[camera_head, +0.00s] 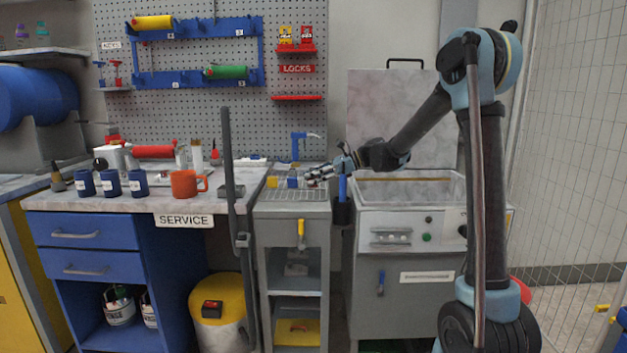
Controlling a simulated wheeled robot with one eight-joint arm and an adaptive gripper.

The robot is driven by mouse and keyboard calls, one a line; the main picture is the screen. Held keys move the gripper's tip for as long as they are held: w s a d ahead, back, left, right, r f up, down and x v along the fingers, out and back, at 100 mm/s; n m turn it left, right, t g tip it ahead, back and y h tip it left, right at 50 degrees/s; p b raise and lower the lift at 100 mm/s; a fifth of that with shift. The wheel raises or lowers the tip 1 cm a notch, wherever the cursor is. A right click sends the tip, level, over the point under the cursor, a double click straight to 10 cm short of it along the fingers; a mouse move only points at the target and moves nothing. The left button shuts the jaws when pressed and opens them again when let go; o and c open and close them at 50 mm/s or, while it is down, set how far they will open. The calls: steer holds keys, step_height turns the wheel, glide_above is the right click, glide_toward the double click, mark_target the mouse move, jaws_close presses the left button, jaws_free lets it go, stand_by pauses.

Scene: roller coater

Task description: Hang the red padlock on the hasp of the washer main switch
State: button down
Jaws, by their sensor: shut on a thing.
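My gripper (318,176) reaches left over the grey sink stand, a little above its grated top. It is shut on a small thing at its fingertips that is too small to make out. I cannot clearly pick out a red padlock. The washer (390,258) is the grey cabinet on the right with its lid raised. A dark round switch (462,230) shows on the right of its front panel, partly behind my arm. Its hasp is too small to tell.
A red LOCKS sign (297,69) hangs between red shelves on the pegboard. A blue tap (296,145), a yellow block (272,181) and a blue item (292,181) are near my gripper. A grey post (231,180) stands left of the sink stand. Mesh fencing (575,150) bounds the right.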

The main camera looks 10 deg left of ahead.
steer(key=shift+f, duration=0.15)
steer(key=c, duration=1.5)
jaws_free()
steer(key=shift+c, duration=0.2)
steer(key=v, duration=1.7)
steer(key=shift+d, duration=0.15)
